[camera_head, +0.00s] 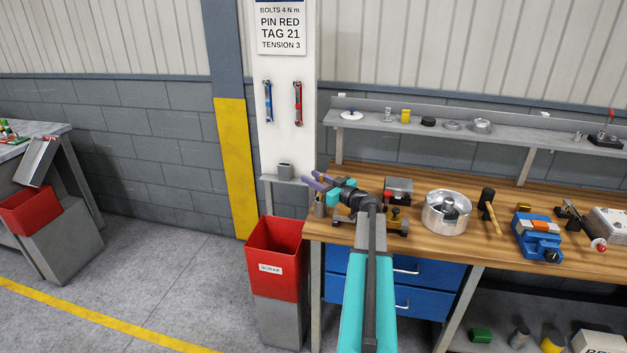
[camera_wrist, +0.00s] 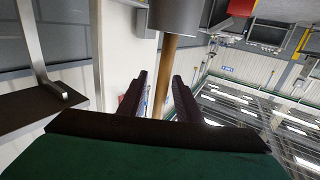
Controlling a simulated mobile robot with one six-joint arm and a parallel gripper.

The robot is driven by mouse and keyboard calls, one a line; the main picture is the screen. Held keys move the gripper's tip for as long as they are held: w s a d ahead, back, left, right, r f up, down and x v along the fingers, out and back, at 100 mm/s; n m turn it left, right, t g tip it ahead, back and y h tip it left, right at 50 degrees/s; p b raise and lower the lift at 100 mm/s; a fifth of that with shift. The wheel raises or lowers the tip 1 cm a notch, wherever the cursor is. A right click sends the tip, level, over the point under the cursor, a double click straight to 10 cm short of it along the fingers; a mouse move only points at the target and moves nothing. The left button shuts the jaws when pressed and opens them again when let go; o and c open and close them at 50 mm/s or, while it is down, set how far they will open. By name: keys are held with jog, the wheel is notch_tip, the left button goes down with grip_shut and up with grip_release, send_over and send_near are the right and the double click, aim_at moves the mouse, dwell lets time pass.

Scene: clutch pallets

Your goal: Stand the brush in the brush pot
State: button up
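A wooden handle, seemingly the brush's (camera_wrist: 166,75), runs between my gripper's fingers in the wrist view, which is upside down. It meets a grey cylinder (camera_wrist: 175,18); any bristles are hidden. In the head view a small grey-brown cylinder (camera_head: 320,209) stands at the bench's left corner, just below my gripper (camera_head: 311,181). The fingers are apart and point left; the wrist view also shows my gripper (camera_wrist: 160,88) with gaps beside the handle. I cannot tell which vessel is the brush pot.
A red scrap bin (camera_head: 276,262) stands left of the bench (camera_head: 417,241). On the bench are a dark box (camera_head: 398,188), a round metal pan (camera_head: 446,214), a mallet (camera_head: 488,208) and a blue vise (camera_head: 537,240). A shelf (camera_head: 455,132) runs behind. Open floor lies at left.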

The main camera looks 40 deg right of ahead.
jog(key=s+b, duration=0.3)
jog(key=s, duration=1)
jog(key=shift+s, duration=0.4)
jog(key=shift+d+r, duration=0.1)
dwell(0.9)
